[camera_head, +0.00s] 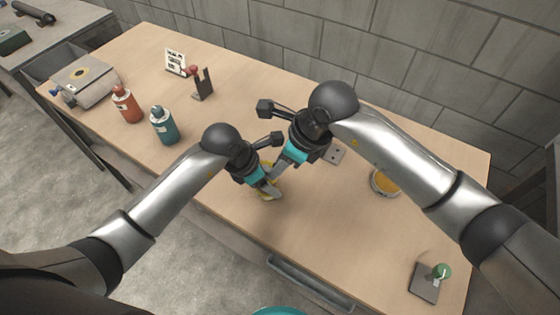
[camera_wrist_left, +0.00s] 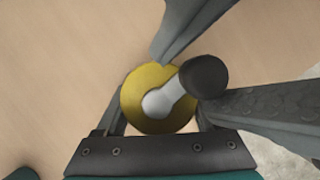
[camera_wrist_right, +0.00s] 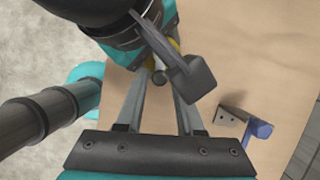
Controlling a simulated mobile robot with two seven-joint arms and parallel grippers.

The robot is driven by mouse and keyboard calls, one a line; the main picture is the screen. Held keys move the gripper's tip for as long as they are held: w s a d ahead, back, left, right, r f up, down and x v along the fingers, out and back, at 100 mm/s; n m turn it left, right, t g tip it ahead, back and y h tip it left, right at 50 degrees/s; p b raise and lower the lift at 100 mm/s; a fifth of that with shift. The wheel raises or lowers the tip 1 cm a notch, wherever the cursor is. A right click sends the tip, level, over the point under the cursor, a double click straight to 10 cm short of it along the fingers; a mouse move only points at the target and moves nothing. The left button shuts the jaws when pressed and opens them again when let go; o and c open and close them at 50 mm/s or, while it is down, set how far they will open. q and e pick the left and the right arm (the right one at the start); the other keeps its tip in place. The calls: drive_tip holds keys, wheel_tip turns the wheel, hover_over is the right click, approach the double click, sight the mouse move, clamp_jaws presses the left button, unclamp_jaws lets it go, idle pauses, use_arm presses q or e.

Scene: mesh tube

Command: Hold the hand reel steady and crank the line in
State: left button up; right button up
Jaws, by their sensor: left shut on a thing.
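The hand reel (camera_wrist_left: 133,98) is a yellow disc with a pale grey crank arm (camera_wrist_left: 160,99) that ends in a dark knob (camera_wrist_left: 205,76). In the head view the yellow reel (camera_head: 268,194) is mostly hidden under the grippers, near the front edge of the table. My left gripper (camera_head: 264,187) is shut on the reel, a finger on each side of the disc. My right gripper (camera_wrist_right: 161,80) comes from the other side.
An orange bottle (camera_head: 127,107), a teal bottle (camera_head: 163,127) and a metal box (camera_head: 88,84) stand left. A card (camera_head: 175,62) and dark stand (camera_head: 203,86) are behind. A round yellow-topped tin (camera_head: 384,184) and green-knobbed plate (camera_head: 424,284) lie right. A bracket (camera_head: 335,155) lies behind the right gripper.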

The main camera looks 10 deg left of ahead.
drive_tip(key=w+v, duration=0.1)
drive_tip(key=v, duration=1.1)
drive_tip(key=shift+s, duration=0.45)
